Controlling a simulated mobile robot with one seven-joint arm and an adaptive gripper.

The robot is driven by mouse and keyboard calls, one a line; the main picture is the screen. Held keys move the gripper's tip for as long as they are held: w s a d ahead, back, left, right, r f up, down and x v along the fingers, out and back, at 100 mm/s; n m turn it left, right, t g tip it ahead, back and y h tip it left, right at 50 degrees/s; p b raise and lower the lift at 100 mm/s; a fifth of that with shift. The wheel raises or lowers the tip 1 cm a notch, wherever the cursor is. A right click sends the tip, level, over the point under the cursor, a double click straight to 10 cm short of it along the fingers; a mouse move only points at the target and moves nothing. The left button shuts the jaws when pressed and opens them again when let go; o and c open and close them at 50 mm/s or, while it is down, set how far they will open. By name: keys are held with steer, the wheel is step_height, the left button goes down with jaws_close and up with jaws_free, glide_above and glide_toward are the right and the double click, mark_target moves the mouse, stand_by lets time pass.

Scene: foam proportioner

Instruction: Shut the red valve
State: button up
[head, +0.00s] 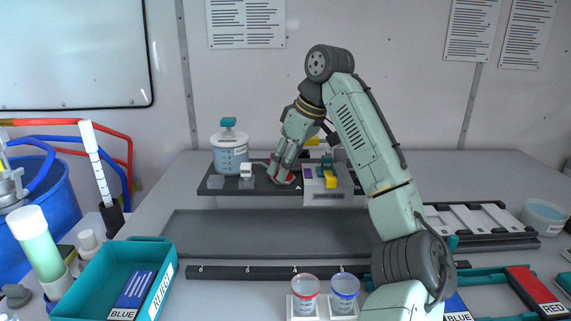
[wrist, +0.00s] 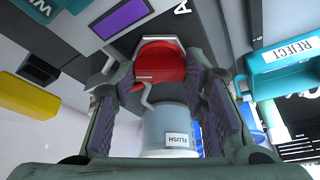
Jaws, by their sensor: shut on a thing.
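The red valve (wrist: 162,62) shows between the two fingers of my gripper (wrist: 161,78) in the wrist view. In the head view a little of the red valve (head: 290,180) shows at the fingertips of my gripper (head: 281,176), on the dark raised platform (head: 215,190). My gripper is shut on the red valve, with a finger on either side of it. The fingers hide part of the valve in the head view. I cannot tell how far the valve is turned.
A clear jar with a teal top (head: 229,158) stands left of the gripper. A panel box with a yellow part (head: 331,181) stands close on the right. A flush container (wrist: 172,125) lies beyond the fingers. A long grey tray (head: 270,232) in front is empty.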

steer(key=n+g, duration=0.1)
steer(key=n, duration=0.2)
steer(key=n+g, duration=0.1)
steer(key=n, duration=0.2)
steer(key=shift+w, duration=0.2)
stand_by(0.5)
steer(key=o, duration=1.2)
steer(key=shift+c, duration=0.2)
steer(key=shift+r, duration=0.1)
steer(key=v, duration=0.7)
steer(key=shift+w+d+y, duration=0.15)
steer(key=shift+d+y, duration=0.1)
steer(key=shift+y, duration=0.05)
